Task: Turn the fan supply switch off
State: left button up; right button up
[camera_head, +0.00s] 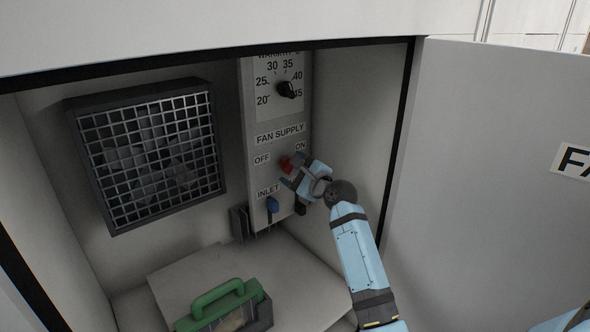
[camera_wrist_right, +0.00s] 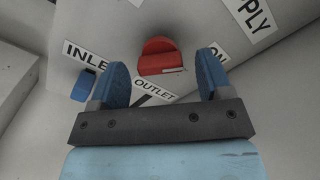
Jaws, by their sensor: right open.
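The red fan supply switch (camera_head: 285,163) is on the grey control panel (camera_head: 246,100), below the "FAN SUPPLY" label and between the "OFF" and "ON" labels. It also shows in the right wrist view (camera_wrist_right: 158,55), with a pale mark on its lower edge. I cannot tell which label it points to. My right gripper (camera_head: 284,172) is open right by the switch. In the right wrist view its two blue fingers (camera_wrist_right: 164,75) stand apart, with the switch between and just beyond their tips; contact is not clear. My left gripper is not in view.
A blue inlet knob (camera_head: 272,204) sits just below the gripper. A dark temperature dial (camera_head: 287,89) is higher on the panel. A grilled fan (camera_head: 150,150) is on the back wall. A green-handled box (camera_head: 222,300) stands below. The open door (camera_head: 490,180) is at the right.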

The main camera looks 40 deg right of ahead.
jog(key=c, duration=0.9)
jog(key=shift+n, duration=0.3)
jog(key=n+p, duration=0.1)
jog(key=n, duration=0.1)
jog(key=shift+r+n+p, duration=0.1)
jog(key=shift+n+p, duration=0.2)
jog(key=n+p, duration=0.1)
jog(key=n, duration=0.2)
jog(key=shift+n, duration=0.3)
jog(key=n+p, duration=0.1)
jog(key=n, duration=0.4)
jog(key=shift+n+p, duration=0.55)
jog(key=shift+n, duration=1.55)
